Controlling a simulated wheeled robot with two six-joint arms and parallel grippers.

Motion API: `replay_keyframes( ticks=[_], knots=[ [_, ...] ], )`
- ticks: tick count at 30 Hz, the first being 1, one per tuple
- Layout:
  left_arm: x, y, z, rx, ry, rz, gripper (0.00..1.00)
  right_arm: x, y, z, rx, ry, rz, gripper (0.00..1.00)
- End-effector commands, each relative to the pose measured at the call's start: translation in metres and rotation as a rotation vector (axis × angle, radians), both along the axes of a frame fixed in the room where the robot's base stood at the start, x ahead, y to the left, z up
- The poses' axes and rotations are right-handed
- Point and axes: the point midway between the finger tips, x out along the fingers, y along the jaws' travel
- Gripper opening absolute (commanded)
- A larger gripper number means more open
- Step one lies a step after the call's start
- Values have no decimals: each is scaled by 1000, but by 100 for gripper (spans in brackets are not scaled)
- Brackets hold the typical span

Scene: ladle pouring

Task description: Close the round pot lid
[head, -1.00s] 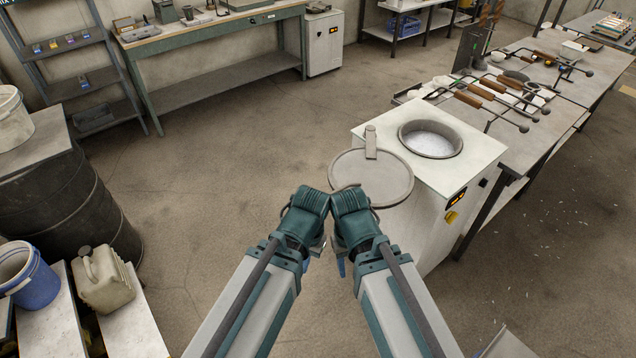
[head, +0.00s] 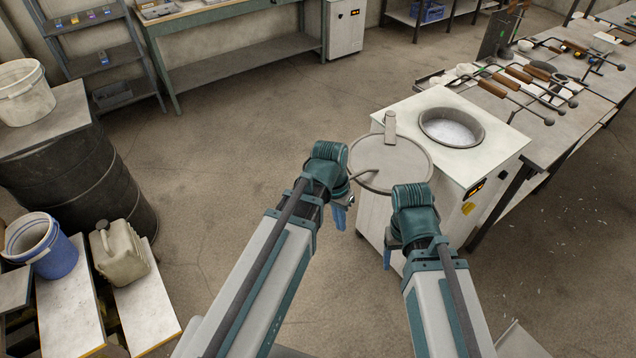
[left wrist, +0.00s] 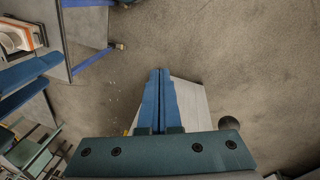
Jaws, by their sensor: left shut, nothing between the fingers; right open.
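The round grey pot lid (head: 410,160) is swung off to the left of the pot opening (head: 452,127) in the head view. It hangs level beside the white cabinet, attached near an upright post (head: 390,127). A bent rod handle (head: 367,172) sticks out at its left edge. The pot opening is uncovered and shows whitish contents. My left gripper (head: 341,215) is shut and empty, left of the lid and apart from it; its closed blue fingers show in the left wrist view (left wrist: 160,75). My right gripper (head: 388,250) is open, in front of the lid; its fingers are partly hidden.
The white cabinet (head: 480,165) carries the pot and has a control panel on its front right. A bench (head: 560,125) with several long-handled ladles stands behind it. A dark drum (head: 75,180) and a blue bucket (head: 45,250) are at left. The floor between is clear.

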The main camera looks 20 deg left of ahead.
Motion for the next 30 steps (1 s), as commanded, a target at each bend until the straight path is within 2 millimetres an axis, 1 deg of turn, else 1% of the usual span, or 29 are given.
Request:
replay_keyframes(
  ticks=[1, 2, 3, 5, 6, 8, 9, 12, 15, 18, 21, 26, 30],
  knots=[
    [23, 22, -1, -60, -18, 24, 0, 0, 0, -3, 0, 0, 0, 67],
    [33, 32, 0, -98, -32, 28, 0, 0, 0, -4, 0, 0, 0, 67],
    [44, 48, 2, -144, -54, 36, 0, 0, 0, -5, 0, 0, 0, 67],
    [61, 71, 6, -211, -95, 47, 0, 0, 0, -7, 0, 0, 0, 67],
    [70, 88, 9, -249, -125, 53, 0, 0, 0, -8, 0, 0, 0, 67],
    [83, 112, 13, -300, -174, 64, 0, 0, 0, -9, 0, 0, 0, 67],
    [90, 127, 16, -328, -205, 71, 0, 0, 0, -10, 0, 0, 0, 67],
    [102, 161, 24, -383, -276, 84, 0, 0, 0, -11, 0, 0, -1, 67],
    [109, 186, 30, -415, -332, 93, 0, 0, 0, -12, 0, 0, -1, 67],
    [112, 200, 34, -433, -368, 98, 0, 0, 0, -13, 0, 0, -1, 67],
    [113, 205, 36, -438, -382, 97, 0, 0, 0, -13, 0, 0, -1, 67],
    [113, 204, 33, -439, -383, 96, 0, 0, 0, -16, 0, 0, -1, 67],
    [118, 197, 20, -439, -382, 95, 0, 0, 0, -29, 0, 0, -1, 67]
  ],
)
